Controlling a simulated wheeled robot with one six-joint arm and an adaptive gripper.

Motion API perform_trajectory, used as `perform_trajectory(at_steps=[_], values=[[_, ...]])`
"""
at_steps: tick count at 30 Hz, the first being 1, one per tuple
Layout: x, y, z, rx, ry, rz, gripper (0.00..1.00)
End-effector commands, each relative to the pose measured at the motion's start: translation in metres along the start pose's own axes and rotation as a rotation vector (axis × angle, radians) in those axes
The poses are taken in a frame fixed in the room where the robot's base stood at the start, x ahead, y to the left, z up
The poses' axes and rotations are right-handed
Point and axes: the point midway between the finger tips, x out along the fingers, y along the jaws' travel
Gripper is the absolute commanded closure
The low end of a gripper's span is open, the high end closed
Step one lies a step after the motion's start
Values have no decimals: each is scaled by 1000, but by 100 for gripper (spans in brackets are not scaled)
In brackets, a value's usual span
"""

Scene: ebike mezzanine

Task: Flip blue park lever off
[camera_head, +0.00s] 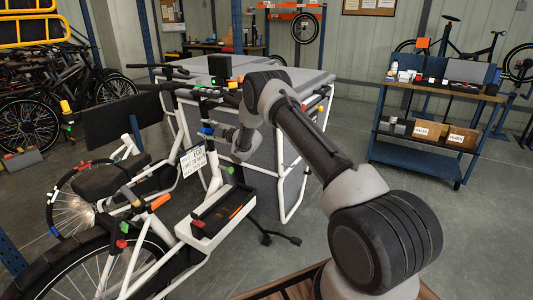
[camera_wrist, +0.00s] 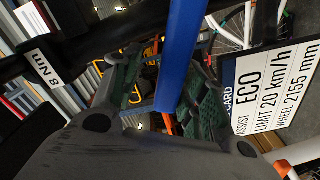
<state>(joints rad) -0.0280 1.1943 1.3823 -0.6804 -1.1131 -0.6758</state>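The blue lever (camera_wrist: 180,52) shows large in the wrist view as a long bar running down from the top edge between my fingers. It overlaps the right finger in the picture; I cannot tell whether they touch. My gripper (camera_wrist: 162,88) is open, with a gap between the left finger and the lever. In the head view a small blue piece (camera_head: 206,130) sits on the white bike's front below the handlebar, just left of my wrist. My fingertips are hard to make out there.
A white card (camera_wrist: 270,90) reading ECO and LIMIT 20 km/h is close on the right; it also hangs on the bike (camera_head: 193,160). A dark bar with an 8 Nm label (camera_wrist: 43,68) is at left. A grey box-like structure (camera_head: 265,150) stands behind. A blue workbench (camera_head: 415,150) is at right.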

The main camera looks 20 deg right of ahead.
Motion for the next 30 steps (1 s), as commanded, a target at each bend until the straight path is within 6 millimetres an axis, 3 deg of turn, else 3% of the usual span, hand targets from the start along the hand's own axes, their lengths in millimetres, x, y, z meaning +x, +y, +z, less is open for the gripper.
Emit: perform_trajectory(at_steps=[14,24,30], values=[[0,44,16,682,1,0,57],[-80,43,15,670,-2,0,57],[-87,15,48,691,-174,-40,57]])
